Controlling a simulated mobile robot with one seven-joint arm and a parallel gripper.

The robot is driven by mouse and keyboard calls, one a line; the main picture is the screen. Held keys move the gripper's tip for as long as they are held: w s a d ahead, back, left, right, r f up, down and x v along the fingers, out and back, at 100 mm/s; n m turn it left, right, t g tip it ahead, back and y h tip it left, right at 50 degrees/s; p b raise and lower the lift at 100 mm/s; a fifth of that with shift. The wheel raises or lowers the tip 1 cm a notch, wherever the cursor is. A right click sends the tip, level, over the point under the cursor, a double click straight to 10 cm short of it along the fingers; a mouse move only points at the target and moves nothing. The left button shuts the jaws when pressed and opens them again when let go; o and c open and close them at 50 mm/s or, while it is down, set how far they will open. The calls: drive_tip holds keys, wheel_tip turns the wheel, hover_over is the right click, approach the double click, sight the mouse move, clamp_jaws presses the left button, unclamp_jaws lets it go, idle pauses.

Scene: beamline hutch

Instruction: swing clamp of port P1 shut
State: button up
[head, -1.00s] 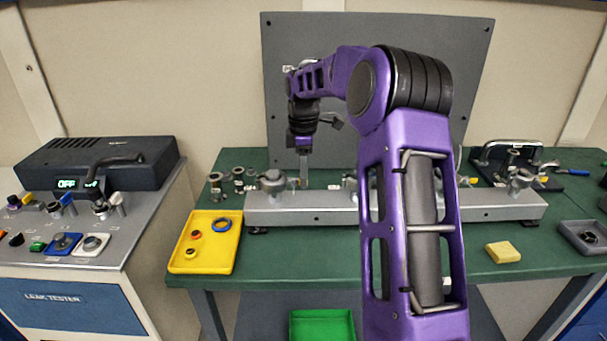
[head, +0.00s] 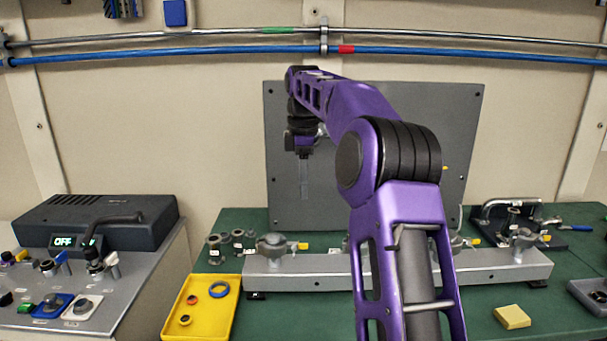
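The grey manifold bar (head: 300,268) lies along the bench with several ports on it. The leftmost port (head: 273,246) carries a round grey clamp; its yellow-tipped lever (head: 302,246) points right. I cannot read a P1 label, and I cannot tell whether this clamp is fully shut. My gripper (head: 304,185) hangs fingers down, above and slightly right of that port, clear of it, in front of the grey panel. Its fingers show as one narrow grey strip, so the gap between them cannot be judged. My arm hides the middle ports.
A yellow tray (head: 200,326) with rings stands at the front left. Loose metal fittings (head: 222,243) stand left of the bar. A grey panel (head: 420,130) rises behind it. A yellow block (head: 512,317) lies front right. The leak tester (head: 100,222) is at far left.

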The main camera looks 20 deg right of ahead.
drive_tip(key=shift+r, duration=1.25)
